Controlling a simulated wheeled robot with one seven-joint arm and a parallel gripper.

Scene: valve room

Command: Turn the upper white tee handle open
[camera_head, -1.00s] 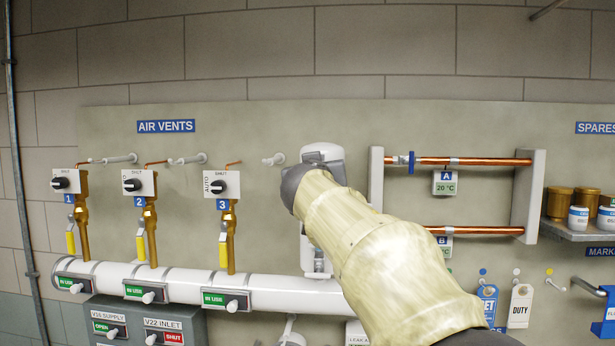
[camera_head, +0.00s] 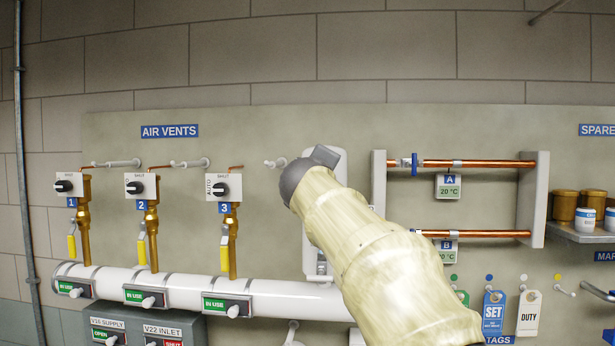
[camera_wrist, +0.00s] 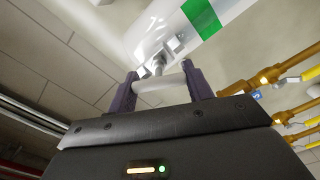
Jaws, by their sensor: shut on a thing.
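The upper white tee handle (camera_wrist: 163,92) shows in the wrist view between the two dark purple fingers of my gripper (camera_wrist: 160,84). The gripper is shut on it. A short metal stem (camera_wrist: 155,66) runs from the handle to a white rounded body (camera_wrist: 185,30) with a green band. In the head view a tall white plate (camera_head: 310,240) stands on the wall panel, partly behind my arm. A grey fitting (camera_head: 321,264) sits low on that plate. My arm hides the handle and the fingers in the head view.
Air vents with yellow levers (camera_head: 141,247) stand at left above a white pipe (camera_head: 185,292). Copper pipes (camera_head: 480,162) in a grey frame are right of my arm.

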